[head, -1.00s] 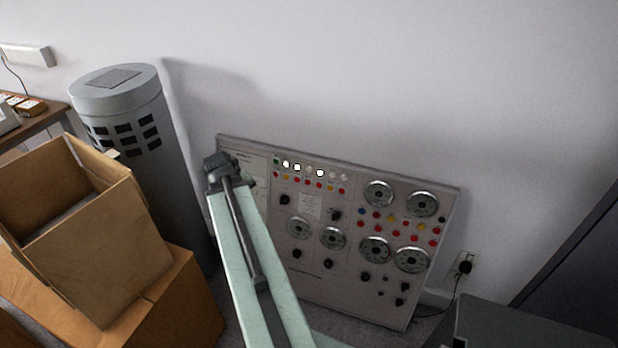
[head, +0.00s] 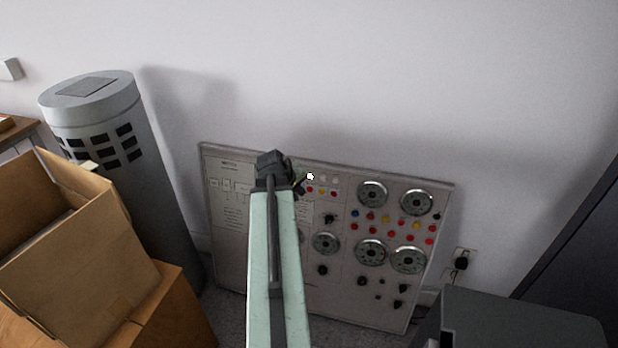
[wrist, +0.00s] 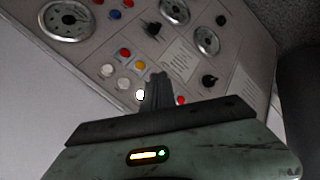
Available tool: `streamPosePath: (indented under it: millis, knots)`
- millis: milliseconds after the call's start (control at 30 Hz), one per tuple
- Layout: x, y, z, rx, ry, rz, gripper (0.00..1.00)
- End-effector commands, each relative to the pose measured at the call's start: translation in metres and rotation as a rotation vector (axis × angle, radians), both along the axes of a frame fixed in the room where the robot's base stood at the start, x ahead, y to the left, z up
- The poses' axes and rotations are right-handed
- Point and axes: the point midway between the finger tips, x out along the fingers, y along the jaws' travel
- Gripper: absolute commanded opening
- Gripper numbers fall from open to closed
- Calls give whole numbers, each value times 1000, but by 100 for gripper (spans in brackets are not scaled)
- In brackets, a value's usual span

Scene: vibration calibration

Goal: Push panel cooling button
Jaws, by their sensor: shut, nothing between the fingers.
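The control panel (head: 228,262) leans against the wall, with gauges, knobs and rows of coloured buttons. My gripper (head: 301,184) is shut and empty in front of its upper button rows. A bright white button (head: 310,176) shows just beside the fingertips. In the wrist view the panel (wrist: 240,40) appears turned over, and my shut fingers (wrist: 156,80) overlap the button row. The bright white button (wrist: 141,95) is left of them and a red button (wrist: 181,100) right. I cannot tell whether the fingers touch the panel. No cooling label is readable; my arm hides several buttons.
A grey box-shaped unit (head: 520,325) is at the lower right, near a wall socket (head: 461,263). The wall above the panel is clear.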

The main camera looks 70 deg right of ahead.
Motion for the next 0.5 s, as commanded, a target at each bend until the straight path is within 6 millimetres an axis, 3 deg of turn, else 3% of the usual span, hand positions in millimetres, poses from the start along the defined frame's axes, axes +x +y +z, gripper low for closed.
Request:
streamPosePath:
  millis: [500]
  knots:
    - [5, -68, -15, -1, -1, 1, 0]
